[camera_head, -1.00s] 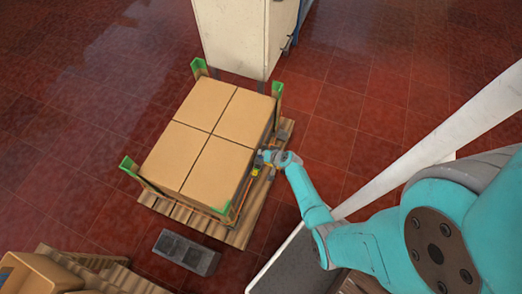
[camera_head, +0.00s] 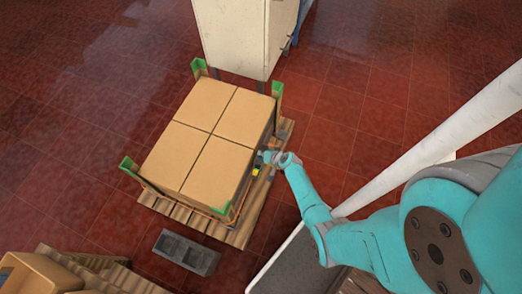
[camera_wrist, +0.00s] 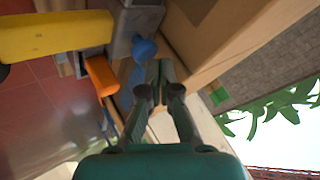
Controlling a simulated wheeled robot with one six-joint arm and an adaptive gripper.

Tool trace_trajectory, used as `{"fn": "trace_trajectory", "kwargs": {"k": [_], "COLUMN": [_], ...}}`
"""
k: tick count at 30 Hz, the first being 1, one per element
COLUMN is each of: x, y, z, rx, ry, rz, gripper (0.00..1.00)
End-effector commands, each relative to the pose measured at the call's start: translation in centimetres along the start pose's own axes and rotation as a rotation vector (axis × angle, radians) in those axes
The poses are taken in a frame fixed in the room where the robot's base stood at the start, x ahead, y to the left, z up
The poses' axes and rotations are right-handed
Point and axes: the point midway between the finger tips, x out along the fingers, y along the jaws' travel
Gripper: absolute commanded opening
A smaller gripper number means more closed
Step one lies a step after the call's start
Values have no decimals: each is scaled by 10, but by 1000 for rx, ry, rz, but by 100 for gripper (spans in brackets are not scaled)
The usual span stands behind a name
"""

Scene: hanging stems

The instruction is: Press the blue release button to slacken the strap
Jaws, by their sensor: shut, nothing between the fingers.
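The blue button (camera_wrist: 143,47) sits on a grey metal buckle (camera_wrist: 128,22) in the wrist view. My gripper (camera_wrist: 156,66) is shut and empty. Its fingertips lie just below and right of the button in the picture; I cannot tell whether they touch it. A yellow handle (camera_wrist: 55,35) sticks out left of the buckle, and an orange strap piece (camera_wrist: 101,75) shows below it. In the head view my gripper (camera_head: 268,157) is at the right side of the boxes, near the yellow part (camera_head: 256,171). The button cannot be made out there.
Cardboard boxes (camera_head: 205,130) stand on a wooden pallet (camera_head: 240,233) with green corner guards (camera_head: 130,165). A white cabinet (camera_head: 232,35) stands behind. A grey hollow block (camera_head: 186,252) lies in front. Red floor is clear to the right (camera_head: 370,110).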

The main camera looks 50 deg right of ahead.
Motion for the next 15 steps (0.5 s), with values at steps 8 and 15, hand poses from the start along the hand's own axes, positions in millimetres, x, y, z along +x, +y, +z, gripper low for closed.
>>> {"fn": "trace_trajectory", "kwargs": {"k": [8, 15], "x": [2, 3], "y": [1, 2], "z": [1, 2], "rx": [1, 0], "ry": [-1, 0], "rz": [0, -1], "gripper": [0, 0]}}
